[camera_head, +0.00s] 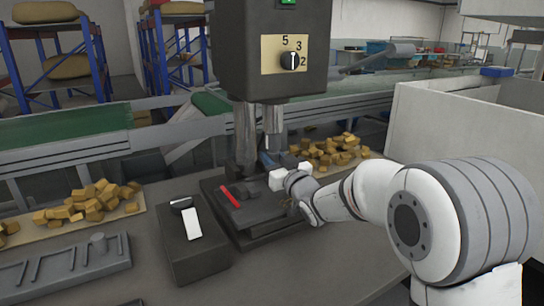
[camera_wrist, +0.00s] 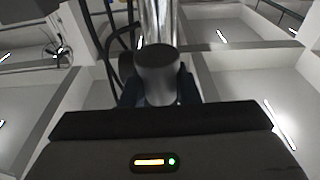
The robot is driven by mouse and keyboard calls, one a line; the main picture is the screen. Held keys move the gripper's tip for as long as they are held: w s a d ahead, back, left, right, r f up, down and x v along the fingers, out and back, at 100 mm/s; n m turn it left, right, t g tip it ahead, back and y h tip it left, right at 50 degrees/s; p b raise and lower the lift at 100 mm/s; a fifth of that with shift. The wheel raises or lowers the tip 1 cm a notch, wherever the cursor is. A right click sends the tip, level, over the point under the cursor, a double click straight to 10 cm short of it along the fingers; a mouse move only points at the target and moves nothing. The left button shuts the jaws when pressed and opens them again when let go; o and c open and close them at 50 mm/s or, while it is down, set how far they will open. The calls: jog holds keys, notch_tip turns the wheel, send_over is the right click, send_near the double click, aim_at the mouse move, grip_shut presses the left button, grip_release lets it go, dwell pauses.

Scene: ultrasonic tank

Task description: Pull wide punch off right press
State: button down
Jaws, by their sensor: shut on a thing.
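The press (camera_head: 272,75) stands at the centre of the head view, with a dark head, a numbered dial and a metal shaft hanging below. My gripper (camera_head: 266,159) reaches in from the right at the foot of this shaft. In the wrist view my gripper (camera_wrist: 159,92) has its dark fingers shut on both sides of a grey cylinder, which looks like the wide punch (camera_wrist: 158,66). A shiny shaft (camera_wrist: 159,22) rises directly above the punch; I cannot tell whether they touch. In the head view the punch is mostly hidden by the gripper.
A red bar (camera_head: 229,196) lies on the press base (camera_head: 262,224). A dark block (camera_head: 195,250) with a white label stands to the left. A slotted grey rack (camera_head: 65,274) with one peg lies front left. Yellow chunks (camera_head: 88,203) lie on boards. A white-walled enclosure (camera_head: 440,125) stands right.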

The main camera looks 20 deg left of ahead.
aim_at(276, 160)
jog(key=shift+f, duration=0.8)
jog(key=shift+s+d+r+b, duration=0.15)
jog(key=shift+s+d+b, duration=0.5)
jog(key=shift+s+d, duration=0.6)
jog(key=shift+s+d+r+b, duration=0.15)
jog(key=shift+s+d+b, duration=0.65)
jog(key=shift+d, duration=0.6)
jog(key=r+b+v, duration=0.1)
jog(key=v, duration=0.5)
jog(key=shift+s+d, duration=0.3)
jog(key=shift+s, duration=0.1)
